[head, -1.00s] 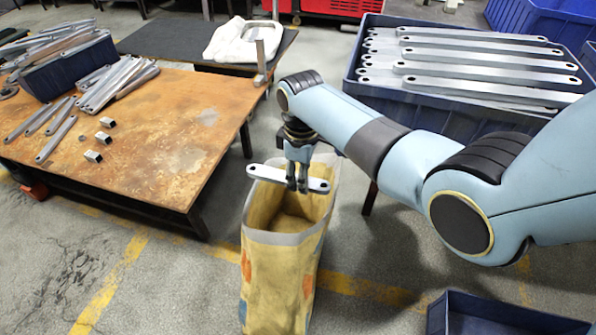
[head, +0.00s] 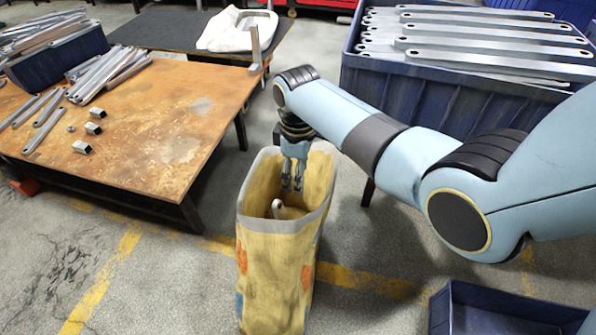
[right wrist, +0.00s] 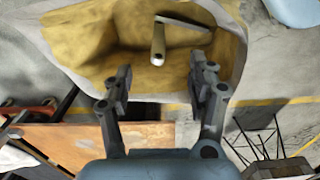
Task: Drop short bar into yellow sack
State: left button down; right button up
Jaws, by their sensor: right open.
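The yellow sack (head: 270,262) stands open on the floor in the head view. Its inside (right wrist: 95,35) fills the upper part of the right wrist view. The short bar (head: 277,207) is inside the sack, with one holed end showing and the rest hidden by the front rim. In the right wrist view the bar (right wrist: 158,45) appears end-on, apart from the fingers. My right gripper (head: 292,186) is open and empty, pointing down at the sack's mouth. Its spread fingers (right wrist: 160,85) show in the right wrist view. My left gripper is not in view.
A rusty-topped table (head: 150,130) at left holds several bars and small square pieces. A blue crate (head: 440,112) of long bars stands at back right. Another blue bin (head: 490,312) is at lower right. Bare floor lies in front of the table.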

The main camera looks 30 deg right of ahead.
jog(key=shift+r, duration=0.1)
notch_tip(320, 180, up, 12)
dwell(0.5)
